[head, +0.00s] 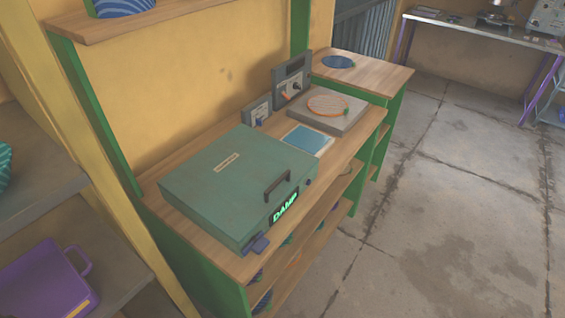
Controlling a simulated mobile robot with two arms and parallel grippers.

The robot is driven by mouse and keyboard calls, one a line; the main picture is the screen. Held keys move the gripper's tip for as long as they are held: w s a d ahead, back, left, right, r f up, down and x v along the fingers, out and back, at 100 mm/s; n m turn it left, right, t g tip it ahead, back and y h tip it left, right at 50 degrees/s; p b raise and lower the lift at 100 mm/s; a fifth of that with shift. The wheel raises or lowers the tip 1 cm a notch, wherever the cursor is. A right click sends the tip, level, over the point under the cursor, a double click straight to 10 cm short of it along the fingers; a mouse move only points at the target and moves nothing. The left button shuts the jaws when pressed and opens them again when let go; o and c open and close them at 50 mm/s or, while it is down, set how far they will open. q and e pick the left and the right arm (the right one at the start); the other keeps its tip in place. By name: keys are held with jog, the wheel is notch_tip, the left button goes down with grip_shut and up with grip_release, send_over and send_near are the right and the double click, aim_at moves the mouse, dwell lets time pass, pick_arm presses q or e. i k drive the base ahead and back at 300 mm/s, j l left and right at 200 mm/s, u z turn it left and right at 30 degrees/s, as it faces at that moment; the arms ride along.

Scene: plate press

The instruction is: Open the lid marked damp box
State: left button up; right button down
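The damp box (238,182) is a large flat green case on the wooden bench, with its lid shut. A dark handle (278,185) stands on the lid near its front edge. A lit "DAMP" sign (285,206) is on the front face. A small label (227,162) lies on the lid top, and a dark blue-grey tab (256,244) sticks out at the lower front corner. Neither of my grippers shows in the head view.
The bench (220,256) also holds a blue-topped pad (306,140), a grey plate with an orange ring (327,107), and two upright control boxes behind. A shelf with a purple bin (45,280) stands at left. The concrete floor (450,200) at right is clear.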

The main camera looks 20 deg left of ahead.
aim_at(233, 182)
jog(key=l+u, duration=0.2)
jog(key=u, duration=0.2)
jog(key=l+u, duration=0.2)
jog(key=u, duration=0.25)
jog(key=l+u, duration=0.2)
jog(key=u, duration=0.2)
